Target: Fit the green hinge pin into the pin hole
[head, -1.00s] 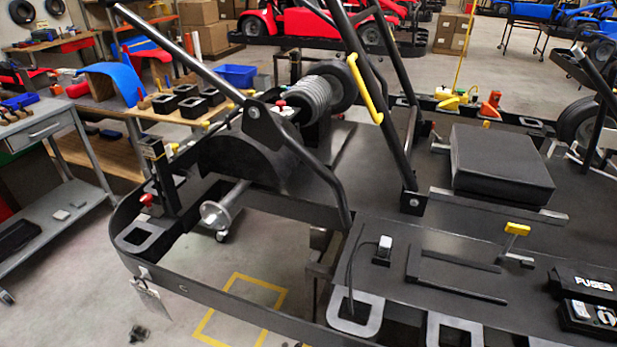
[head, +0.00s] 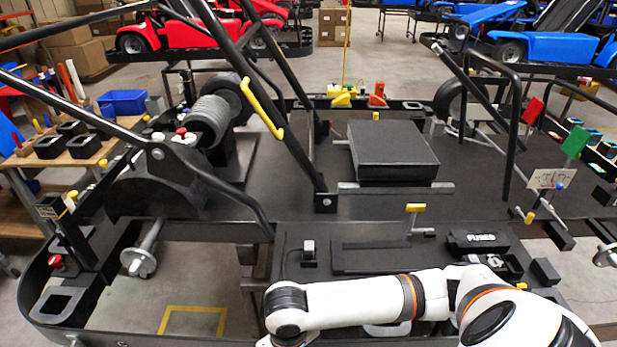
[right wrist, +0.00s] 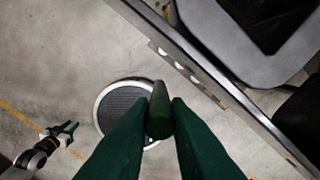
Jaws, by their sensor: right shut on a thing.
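In the right wrist view my right gripper (right wrist: 159,110) is shut on the green hinge pin (right wrist: 158,122). The pin is dark green with a rounded tip that points up the picture, past the fingertips. The pin is over the floor, to the left of a dark frame rail (right wrist: 205,80). I cannot make out the pin hole for certain. In the head view my right arm reaches in from the lower right, and its gripper is below the frame. What looks like my left gripper (right wrist: 68,131) shows small at the left of the right wrist view; its jaw gap is unclear.
The black kart frame (head: 270,207) fills the head view, with raised bars and a yellow handle (head: 262,110). A fuse box (head: 477,240) and a yellow-topped lever (head: 414,210) stand on its deck. A wooden table (head: 85,157) with black blocks is at left.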

